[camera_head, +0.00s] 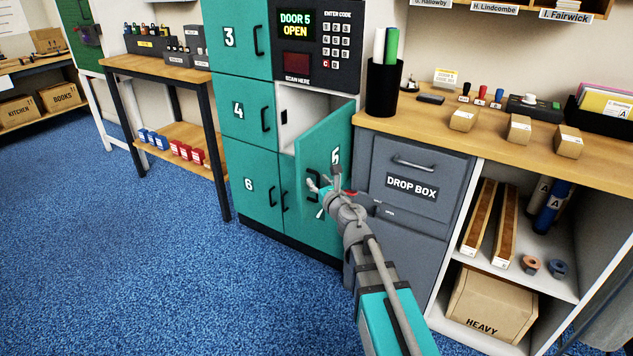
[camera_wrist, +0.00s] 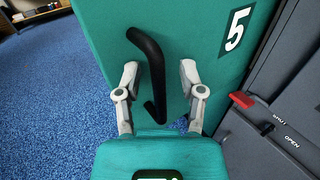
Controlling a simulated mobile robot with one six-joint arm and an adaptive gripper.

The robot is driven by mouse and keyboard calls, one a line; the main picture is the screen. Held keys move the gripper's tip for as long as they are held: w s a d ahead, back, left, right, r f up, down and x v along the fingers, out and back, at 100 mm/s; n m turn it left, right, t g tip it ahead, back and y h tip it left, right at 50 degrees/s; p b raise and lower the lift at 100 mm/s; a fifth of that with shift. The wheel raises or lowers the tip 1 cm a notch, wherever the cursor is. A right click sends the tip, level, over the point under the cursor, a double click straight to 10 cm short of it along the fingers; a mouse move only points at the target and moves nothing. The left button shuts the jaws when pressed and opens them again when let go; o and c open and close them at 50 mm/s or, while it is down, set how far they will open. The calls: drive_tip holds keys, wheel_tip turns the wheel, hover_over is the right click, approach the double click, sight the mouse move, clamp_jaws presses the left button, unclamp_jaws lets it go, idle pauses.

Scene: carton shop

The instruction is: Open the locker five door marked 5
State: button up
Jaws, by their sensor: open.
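The teal locker door marked 5 (camera_head: 322,150) stands partly open, swung out to the right, and a white compartment (camera_head: 292,117) shows behind it. The keypad panel (camera_head: 302,45) reads "DOOR 5 OPEN". In the wrist view the door (camera_wrist: 200,25) fills the upper middle, with its black handle (camera_wrist: 150,75) upright. My gripper (camera_wrist: 160,80) is open, with one finger on each side of the handle. In the head view my gripper (camera_head: 328,188) is in front of the door and hides part of its handle. I cannot tell whether the fingers touch the handle.
The grey drop box cabinet (camera_head: 413,160) stands right of the door. A red-tipped lever (camera_wrist: 242,100) marked "OPEN" is close to my right finger. Lockers 3, 4 and 6 (camera_head: 248,184) are shut. Blue carpet (camera_head: 180,290) is clear at front left.

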drive_tip(key=v, duration=0.7)
drive_tip(key=shift+s, duration=0.1)
idle(0.4)
drive_tip(key=s+d+f+m+g+h, duration=0.1)
drive_tip(key=d+f+m+g+h, duration=0.15)
drive_tip(key=d+m+h, duration=0.75)
drive_tip(key=d+f+m+g+h, duration=0.1)
drive_tip(key=d+f+m+h, duration=0.4)
drive_tip(key=m, duration=1)
drive_tip(key=s+a+f+m+g+y, duration=0.2)
drive_tip(key=s+f+m+g+y, duration=0.2)
drive_tip(key=s+f+m+g, duration=0.3)
drive_tip(key=s+a+f+m+g+y, duration=0.1)
drive_tip(key=s+f+m+g+y, duration=0.4)
drive_tip(key=s+m, duration=0.4)
wheel_tip(320, 180, up, 32)
drive_tip(key=h+p, duration=0.1)
drive_tip(key=p, duration=3)
drive_tip(key=shift+s+f+g, duration=0.15)
drive_tip(key=shift+g, duration=0.3)
